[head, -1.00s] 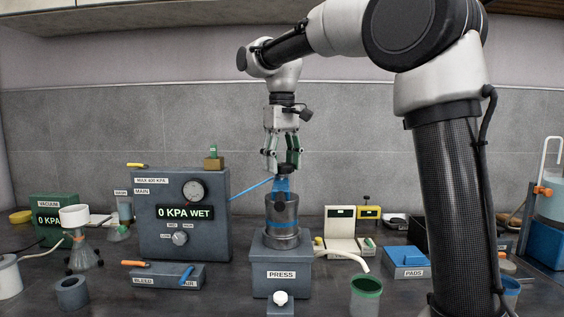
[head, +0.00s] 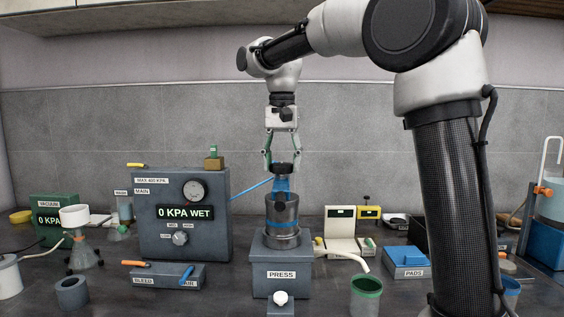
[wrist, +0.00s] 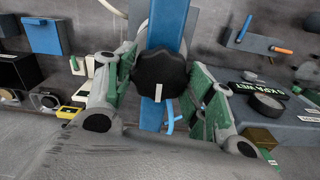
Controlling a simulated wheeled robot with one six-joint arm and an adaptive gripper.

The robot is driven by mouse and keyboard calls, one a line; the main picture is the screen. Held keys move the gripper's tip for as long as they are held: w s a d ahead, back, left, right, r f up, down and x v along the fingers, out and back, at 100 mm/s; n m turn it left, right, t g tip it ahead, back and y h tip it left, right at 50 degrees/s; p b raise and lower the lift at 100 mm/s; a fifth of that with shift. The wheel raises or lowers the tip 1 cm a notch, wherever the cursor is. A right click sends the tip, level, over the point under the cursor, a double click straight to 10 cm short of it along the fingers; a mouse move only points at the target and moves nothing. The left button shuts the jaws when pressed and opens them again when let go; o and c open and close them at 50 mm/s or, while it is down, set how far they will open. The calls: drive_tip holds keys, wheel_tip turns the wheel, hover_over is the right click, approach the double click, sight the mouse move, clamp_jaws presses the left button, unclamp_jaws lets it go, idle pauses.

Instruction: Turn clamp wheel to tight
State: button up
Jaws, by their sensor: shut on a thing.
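The black lobed clamp wheel (wrist: 160,80) sits on top of the blue clamp frame (head: 281,186) over the press. It has a white mark that points toward the bottom of the wrist view. My gripper (head: 282,168) reaches straight down from above, its fingers on either side of the wheel and shut on it. In the wrist view, green-and-grey finger links flank the wheel left and right. The metal press cylinder (head: 282,215) stands upright under the clamp on the grey PRESS block (head: 281,262).
The grey pressure panel (head: 183,245), reading 0 KPA WET, stands left of the press, with a blue hose running toward the clamp. The bleed/air block (head: 163,275) is in front of it. A green-rimmed cup (head: 366,290) and blue pads box (head: 405,262) are at right.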

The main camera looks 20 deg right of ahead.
sight(282, 164)
drive_tip(key=shift+r+m, duration=0.1)
drive_tip(key=shift+m, duration=0.3)
drive_tip(key=o, duration=1)
wheel_tip(282, 164, up, 12)
drive_tip(key=shift+f, duration=0.1)
idle(0.3)
